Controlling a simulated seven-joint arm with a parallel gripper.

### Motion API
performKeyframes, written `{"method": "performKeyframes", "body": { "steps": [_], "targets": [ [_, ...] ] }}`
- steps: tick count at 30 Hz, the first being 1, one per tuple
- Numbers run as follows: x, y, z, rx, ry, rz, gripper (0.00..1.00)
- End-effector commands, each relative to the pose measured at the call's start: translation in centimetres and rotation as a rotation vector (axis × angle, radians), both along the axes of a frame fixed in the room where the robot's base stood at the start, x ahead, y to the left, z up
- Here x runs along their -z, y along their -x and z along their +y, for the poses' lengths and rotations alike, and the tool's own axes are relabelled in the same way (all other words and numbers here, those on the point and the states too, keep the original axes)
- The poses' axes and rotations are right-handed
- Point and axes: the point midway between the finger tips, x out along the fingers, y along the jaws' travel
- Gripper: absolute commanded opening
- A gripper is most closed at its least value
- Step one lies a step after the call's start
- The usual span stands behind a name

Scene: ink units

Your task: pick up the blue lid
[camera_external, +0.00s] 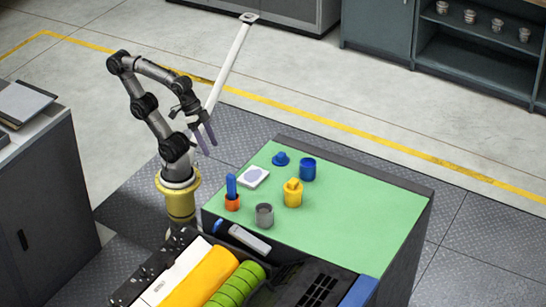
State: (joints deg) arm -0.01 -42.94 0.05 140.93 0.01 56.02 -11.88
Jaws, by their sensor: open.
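The blue lid (281,158) lies on the green table top (345,235) near its back edge, a small disc with a raised knob. A blue cylindrical container (307,169) stands just to the right of it, apart from it. My gripper (205,142) is up to the left of the table, its fingers pointing down and to the right. It is open and holds nothing that I can see. It is well apart from the lid.
A yellow container with a yellow top (292,193), a grey cup (264,215), an orange holder (232,203) with a blue piece upright in it, and a white square plate (253,177) share the table. The table's right part is clear. A white post (229,62) rises behind my gripper.

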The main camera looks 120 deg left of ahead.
Motion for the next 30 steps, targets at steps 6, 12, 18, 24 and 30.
{"method": "performKeyframes", "body": {
  "steps": [6,12,18,24,30],
  "targets": [
    [-5.6,-2.8,0.7,-0.355,0.143,0.063,0.68],
    [-9.9,-7.8,3.0,-0.743,0.246,0.161,0.68],
    [-11.7,-13.9,7.3,-1.101,0.306,0.255,0.68],
    [-10.3,-18.6,12.1,-1.277,0.314,0.326,0.68],
    [-7.8,-19.9,14.6,-1.333,0.307,0.378,0.68]
  ]
}}
